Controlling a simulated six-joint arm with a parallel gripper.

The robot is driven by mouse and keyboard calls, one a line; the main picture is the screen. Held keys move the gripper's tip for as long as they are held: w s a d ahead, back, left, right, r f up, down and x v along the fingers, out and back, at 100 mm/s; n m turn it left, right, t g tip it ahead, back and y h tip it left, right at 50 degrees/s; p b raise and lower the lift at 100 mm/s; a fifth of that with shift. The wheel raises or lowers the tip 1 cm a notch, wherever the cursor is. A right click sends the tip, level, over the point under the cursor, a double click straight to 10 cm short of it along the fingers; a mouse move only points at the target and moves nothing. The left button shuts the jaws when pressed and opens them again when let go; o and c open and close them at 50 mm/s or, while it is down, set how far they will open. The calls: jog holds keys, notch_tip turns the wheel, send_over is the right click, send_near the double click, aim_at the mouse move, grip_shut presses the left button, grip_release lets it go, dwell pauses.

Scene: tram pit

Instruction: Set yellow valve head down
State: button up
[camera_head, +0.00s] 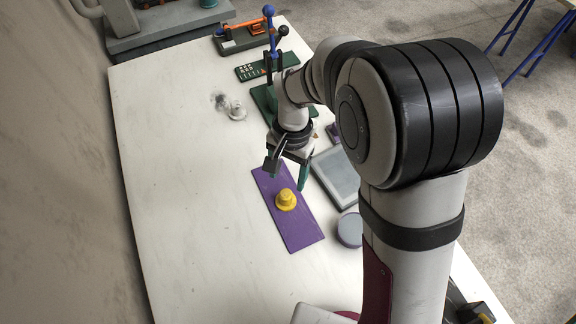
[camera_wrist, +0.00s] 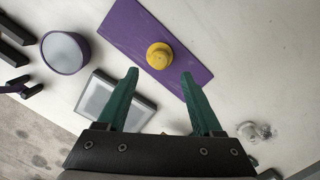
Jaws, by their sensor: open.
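The yellow valve head (camera_head: 286,199) stands on the purple mat (camera_head: 301,236), near the middle of it. It also shows in the wrist view (camera_wrist: 159,55) on the purple mat (camera_wrist: 190,84). My gripper (camera_head: 288,182) is above the far part of the mat, behind the valve head in the head view. In the wrist view its green fingers (camera_wrist: 160,77) are spread wide with nothing between them. The valve head lies beyond the fingertips, apart from them.
A grey tray (camera_head: 337,177) and a round purple-rimmed grey dish (camera_head: 350,229) lie right of the mat. A pale fitting (camera_head: 236,111) stands farther back. A green stand with blue-handled lever (camera_head: 269,38) is at the back. The table's left side is clear.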

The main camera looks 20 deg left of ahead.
jog(key=s+d+r+m, duration=0.2)
jog(key=s+d+r, duration=0.2)
jog(key=d+r, duration=0.7)
jog(key=s+d+m+t+y, duration=0.1)
jog(key=s+d, duration=0.6)
jog(key=s, duration=0.4)
jog(key=shift+s+d+r+m+y, duration=0.2)
jog(key=shift+s+r+m+y, duration=0.1)
jog(key=shift+s+r+m, duration=0.1)
